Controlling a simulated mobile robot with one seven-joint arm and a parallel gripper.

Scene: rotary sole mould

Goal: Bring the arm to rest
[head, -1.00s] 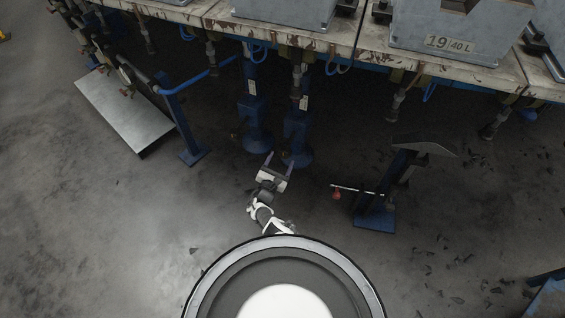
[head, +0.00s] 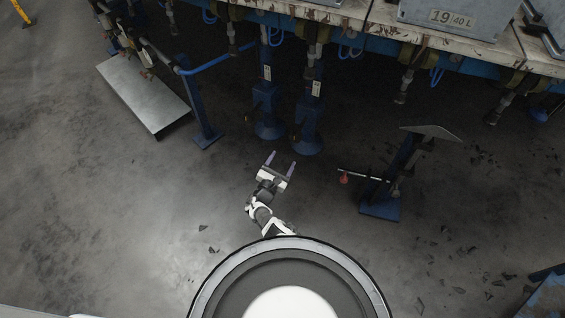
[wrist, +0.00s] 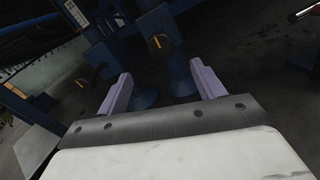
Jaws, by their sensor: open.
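My gripper (head: 281,163) is at the end of my arm, in front of my round base in the lower middle of the head view. Its two purple-grey fingers stand apart with nothing between them. The fingers point toward the blue legs of the machine and appear apart from them. In the wrist view, the open fingers (wrist: 161,90) show on either side, with the blue feet of the machine beyond.
Two blue legs (head: 309,130) stand under the long machine table (head: 345,14). A blue stand (head: 382,208) with a red-ended rod (head: 344,178) is at right. A metal plate (head: 145,95) and blue post (head: 204,120) are at left. Bare floor (head: 110,220) lies lower left.

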